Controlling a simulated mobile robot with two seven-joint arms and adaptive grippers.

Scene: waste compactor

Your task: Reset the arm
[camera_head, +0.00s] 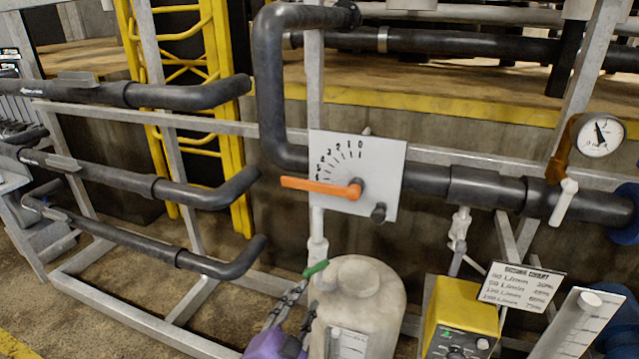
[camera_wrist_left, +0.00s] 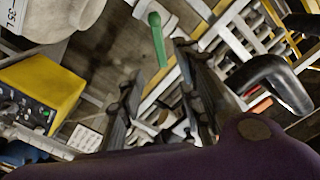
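My left gripper (camera_head: 303,294) is at the bottom centre of the head view, with its purple body below. In the left wrist view its two dark fingers (camera_wrist_left: 158,70) stand apart, with nothing held between them. A green handle (camera_head: 316,268) is just beyond the fingertips, beside the beige tank; it also shows in the left wrist view (camera_wrist_left: 157,38). Whether a finger touches it, I cannot tell. An orange lever (camera_head: 320,187) points left across a white dial plate (camera_head: 385,165) above. My right gripper is in neither view.
The beige tank (camera_head: 362,300) stands right of my left gripper. A yellow control box (camera_head: 463,312) and a sign (camera_head: 522,285) are farther right. Dark pipes (camera_head: 205,193) project at the left on a grey frame. A pressure gauge (camera_head: 599,135) is at the upper right.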

